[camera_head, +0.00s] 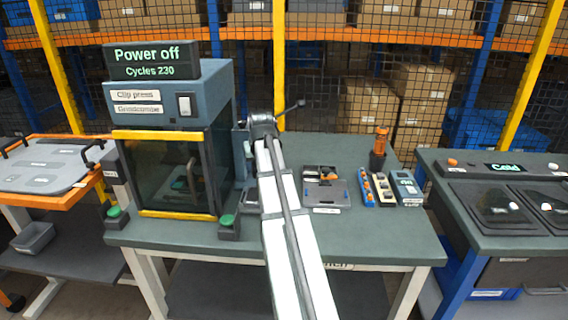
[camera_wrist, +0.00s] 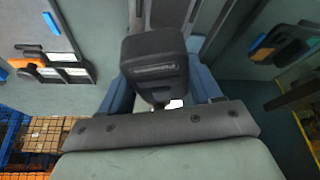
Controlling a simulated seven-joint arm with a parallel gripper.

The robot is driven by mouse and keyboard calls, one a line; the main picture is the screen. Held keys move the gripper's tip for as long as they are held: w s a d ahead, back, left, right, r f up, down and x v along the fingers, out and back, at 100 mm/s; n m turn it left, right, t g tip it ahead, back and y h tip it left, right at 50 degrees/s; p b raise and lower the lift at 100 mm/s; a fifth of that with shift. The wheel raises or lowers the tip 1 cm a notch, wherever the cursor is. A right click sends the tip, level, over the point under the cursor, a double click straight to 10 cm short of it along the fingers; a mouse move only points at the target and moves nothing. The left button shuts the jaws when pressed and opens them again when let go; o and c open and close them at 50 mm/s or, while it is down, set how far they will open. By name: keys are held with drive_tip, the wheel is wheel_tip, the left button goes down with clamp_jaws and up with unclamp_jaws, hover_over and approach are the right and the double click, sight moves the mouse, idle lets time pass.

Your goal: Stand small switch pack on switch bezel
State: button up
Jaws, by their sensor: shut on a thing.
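My gripper (camera_wrist: 160,88) shows in the wrist view, its two blue fingers on either side of a dark block with pale lettering. This block, seemingly the small switch pack (camera_wrist: 155,62), is held between the fingers, above the bench. Beyond it lie grey framed parts (camera_wrist: 168,12), possibly the switch bezel, partly hidden by the block. I cannot tell whether block and frame touch. In the head view my arm covers most of this spot; only a small grey part (camera_head: 251,197) shows left of the arm. The gripper's fingers are not clear there.
The clip press (camera_head: 170,130) stands left on the bench (camera_head: 290,238), its display reading "Power off". A tray (camera_head: 326,194) with orange and black parts lies right of my arm. Several narrow bins (camera_head: 405,187) and an orange-handled tool (camera_head: 381,142) stand farther right. The bench front is clear.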

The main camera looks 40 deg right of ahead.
sight(255, 191)
drive_tip(key=shift+s+a+f+m+g+h, duration=0.1)
drive_tip(key=shift+a+m+g+h, duration=0.15)
drive_tip(key=shift+a+m, duration=0.6)
drive_tip(key=shift+a+f+m+g+h, duration=0.15)
drive_tip(key=shift+a+m+h, duration=0.3)
drive_tip(key=shift+m, duration=0.6)
drive_tip(key=shift+a, duration=0.1)
drive_tip(key=shift+f, duration=2.9)
drive_tip(key=shift+f, duration=0.5)
drive_tip(key=o, duration=1.1)
drive_tip(key=shift+o, duration=0.2)
drive_tip(key=v, duration=1.4)
